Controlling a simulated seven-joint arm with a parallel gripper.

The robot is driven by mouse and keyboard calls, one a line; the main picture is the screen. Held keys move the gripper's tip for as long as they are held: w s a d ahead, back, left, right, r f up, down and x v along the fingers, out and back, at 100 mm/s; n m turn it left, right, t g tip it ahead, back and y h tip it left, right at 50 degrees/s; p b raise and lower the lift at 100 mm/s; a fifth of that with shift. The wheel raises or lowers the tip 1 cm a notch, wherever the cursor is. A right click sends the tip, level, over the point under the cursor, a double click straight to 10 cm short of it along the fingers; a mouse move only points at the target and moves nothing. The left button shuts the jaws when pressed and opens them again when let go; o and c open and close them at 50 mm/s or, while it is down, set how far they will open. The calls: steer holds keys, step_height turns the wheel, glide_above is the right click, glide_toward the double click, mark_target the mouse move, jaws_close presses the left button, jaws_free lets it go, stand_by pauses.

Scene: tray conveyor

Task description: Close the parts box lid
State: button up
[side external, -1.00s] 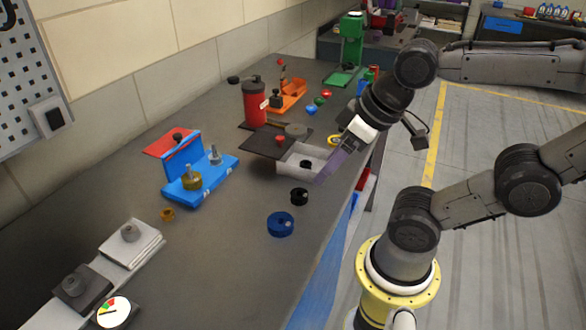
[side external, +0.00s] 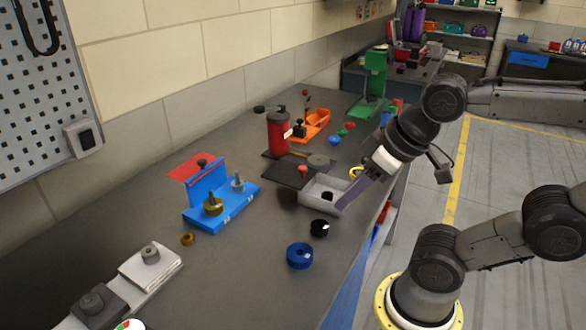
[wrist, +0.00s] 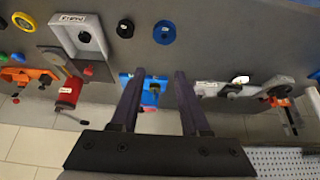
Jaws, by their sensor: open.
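The parts box (side external: 311,199) is a pale grey open tray near the bench's right edge, with a small black round part (side external: 327,196) showing in it. In the wrist view the box (wrist: 98,38) is at the upper left with a label. A dark flat plate (side external: 283,171) with a red knob (side external: 302,169) lies along its far left side and looks like the lid, laid back open. My gripper (side external: 342,206) has its purple fingers at the box's right side; contact cannot be told. In the wrist view my gripper (wrist: 157,75) is open with nothing held between its fingers.
A black ring (side external: 319,228) and a blue ring (side external: 300,256) lie in front of the box. A blue fixture (side external: 226,212) stands left, a red canister (side external: 279,133) behind, and a green press (side external: 375,85) farther back. The front middle bench is fairly clear.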

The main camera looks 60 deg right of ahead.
steer(key=shift+m+t, duration=0.3)
steer(key=w+r, duration=0.2)
steer(key=w+d+r, duration=0.1)
steer(key=w, duration=0.2)
steer(key=w+r, duration=0.2)
steer(key=shift+w+d+r, duration=0.25)
steer(key=shift+d+r, duration=0.1)
steer(key=shift+d, duration=0.05)
jaws_close()
steer(key=m+g+h, duration=0.2)
steer(key=m+g, duration=0.1)
steer(key=m, duration=0.2)
glide_above(295, 170)
steer(key=s, duration=0.1)
step_height(295, 170, down, 7)
steer(key=x, duration=0.6)
steer(key=a+x, duration=0.1)
steer(key=x, duration=0.3)
steer(key=shift+s+f, duration=0.1)
steer(key=shift+s, duration=0.1)
steer(key=shift+s+a, duration=0.25)
steer(key=shift+s, duration=0.25)
steer(key=shift+s+a, duration=0.2)
steer(key=shift+s, duration=0.3)
steer(key=shift+s+a+f, duration=0.2)
steer(key=shift+s+a, duration=0.2)
steer(key=shift+s, duration=0.35)
